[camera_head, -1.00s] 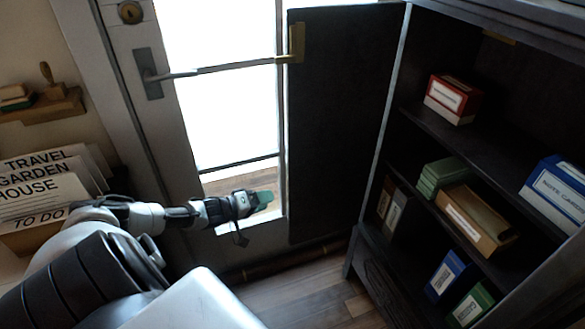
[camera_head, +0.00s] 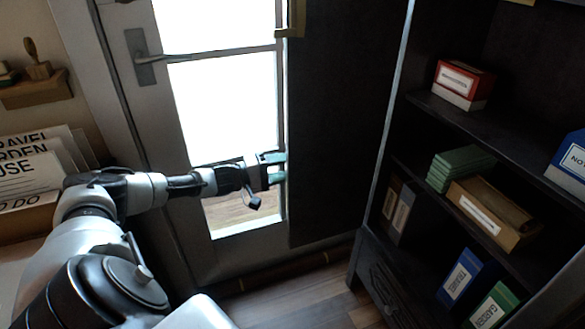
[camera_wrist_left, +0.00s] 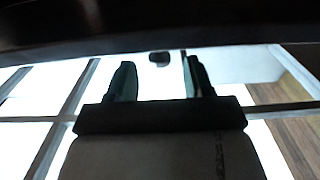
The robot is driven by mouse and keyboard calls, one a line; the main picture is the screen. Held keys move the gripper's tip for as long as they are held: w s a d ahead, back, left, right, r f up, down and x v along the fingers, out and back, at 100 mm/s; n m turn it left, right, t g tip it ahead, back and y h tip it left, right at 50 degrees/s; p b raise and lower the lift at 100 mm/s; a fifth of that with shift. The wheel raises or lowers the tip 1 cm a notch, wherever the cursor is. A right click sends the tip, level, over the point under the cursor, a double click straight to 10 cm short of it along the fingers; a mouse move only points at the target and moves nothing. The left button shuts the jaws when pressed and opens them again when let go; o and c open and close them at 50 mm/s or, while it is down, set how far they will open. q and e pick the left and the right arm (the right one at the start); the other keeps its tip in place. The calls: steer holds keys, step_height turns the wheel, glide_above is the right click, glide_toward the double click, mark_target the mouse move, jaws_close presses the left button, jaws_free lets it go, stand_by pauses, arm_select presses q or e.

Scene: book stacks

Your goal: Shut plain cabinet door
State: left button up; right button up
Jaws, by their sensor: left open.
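The plain dark cabinet door (camera_head: 335,130) stands swung open on the left of the dark cabinet (camera_head: 408,90), in the head view. A brass handle (camera_head: 292,18) sits near its top left edge. My left gripper (camera_head: 284,168) is open and empty, at the door's left edge at lower mid height. I cannot tell whether it touches the door. In the left wrist view the two fingers (camera_wrist_left: 158,80) stand apart with nothing between them, and a dark surface crosses the top. My right gripper is out of view.
The cabinet shelves hold a red box (camera_head: 463,84), green books (camera_head: 460,165), a tan tray (camera_head: 492,214) and blue and green binders. Behind my left arm is a glazed white door with a lever handle (camera_head: 160,58). Bare wooden floor (camera_head: 310,300) lies below.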

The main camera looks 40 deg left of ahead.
mark_target(293, 166)
arm_select(q)
steer(key=shift+x, duration=1.85)
jaws_close()
